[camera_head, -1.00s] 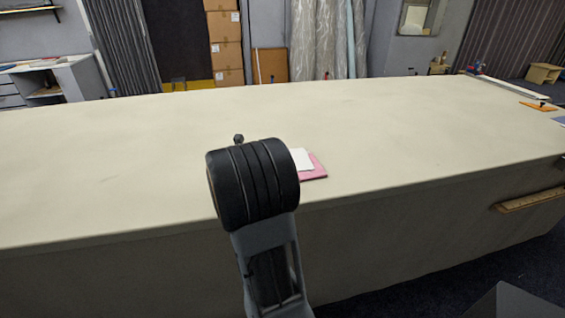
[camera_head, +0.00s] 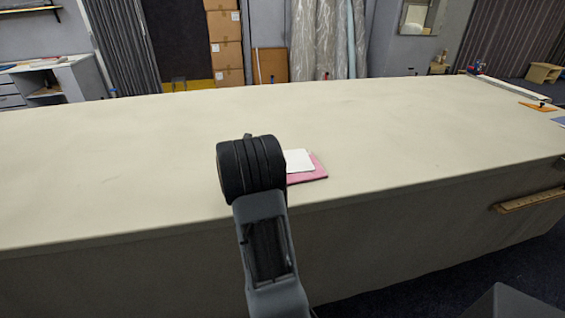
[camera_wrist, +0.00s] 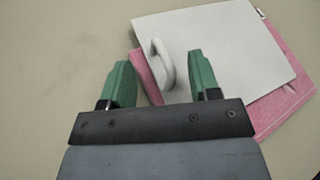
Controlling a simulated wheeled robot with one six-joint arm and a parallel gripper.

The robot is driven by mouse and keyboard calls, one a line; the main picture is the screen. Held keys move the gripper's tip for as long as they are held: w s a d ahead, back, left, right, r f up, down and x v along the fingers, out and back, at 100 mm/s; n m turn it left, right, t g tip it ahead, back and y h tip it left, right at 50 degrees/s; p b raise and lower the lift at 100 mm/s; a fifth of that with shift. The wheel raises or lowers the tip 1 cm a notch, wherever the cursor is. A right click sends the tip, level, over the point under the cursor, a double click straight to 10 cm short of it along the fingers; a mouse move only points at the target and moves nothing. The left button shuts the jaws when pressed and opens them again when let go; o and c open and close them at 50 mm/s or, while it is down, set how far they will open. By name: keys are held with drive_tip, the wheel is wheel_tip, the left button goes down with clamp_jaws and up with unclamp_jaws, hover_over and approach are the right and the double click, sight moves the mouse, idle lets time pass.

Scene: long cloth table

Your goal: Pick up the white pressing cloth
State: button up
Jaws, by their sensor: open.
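The white pressing cloth (camera_wrist: 225,50) lies flat on top of a pink folded cloth (camera_wrist: 285,106). A pale raised loop (camera_wrist: 163,62) stands on the white cloth near its left edge. In the head view the white cloth (camera_head: 299,160) shows just right of my arm, with the pink cloth (camera_head: 315,175) under it. My gripper (camera_wrist: 160,75) is open, its two green fingers apart and empty. The loop appears between and just beyond the fingertips in the wrist view. I cannot tell how far above the cloth the fingers are. In the head view my arm hides the gripper fingers.
Both cloths rest near the front edge of the long cream table (camera_head: 120,150). The table around them is mostly clear. An orange item (camera_head: 538,106) and a long straight bar (camera_head: 510,86) lie at the far right end. A wooden strip (camera_head: 530,200) is on the table's front side.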

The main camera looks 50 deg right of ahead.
clamp_jaws()
idle(0.4)
